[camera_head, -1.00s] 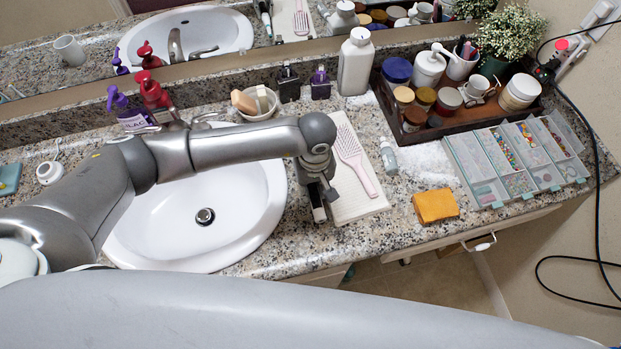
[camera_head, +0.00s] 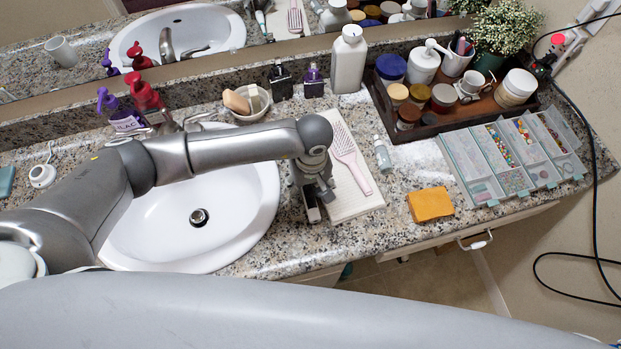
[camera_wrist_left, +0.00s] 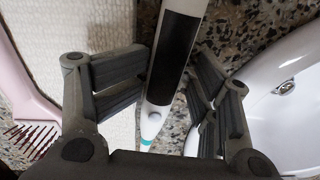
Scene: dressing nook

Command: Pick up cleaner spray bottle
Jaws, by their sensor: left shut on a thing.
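I cannot tell for sure which item is the cleaner spray bottle. A small clear bottle (camera_head: 382,155) with a pale cap stands on the counter right of the pink hairbrush. A purple-topped pump bottle (camera_head: 123,118) and a red pump bottle (camera_head: 146,97) stand behind the sink. My left gripper (camera_head: 318,207) is low over the counter between the sink and the white towel. In the left wrist view, its fingers (camera_wrist_left: 155,100) are shut on a black and white electric toothbrush (camera_wrist_left: 174,60) with a teal ring. My right gripper is out of view.
The white sink (camera_head: 255,205) is left of the gripper. A pink hairbrush (camera_head: 344,145) lies on the white towel (camera_head: 350,205). An orange sponge (camera_head: 430,204), a wooden tray (camera_head: 428,129) of jars and a compartment organizer (camera_head: 480,175) are further right. The mirror runs behind.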

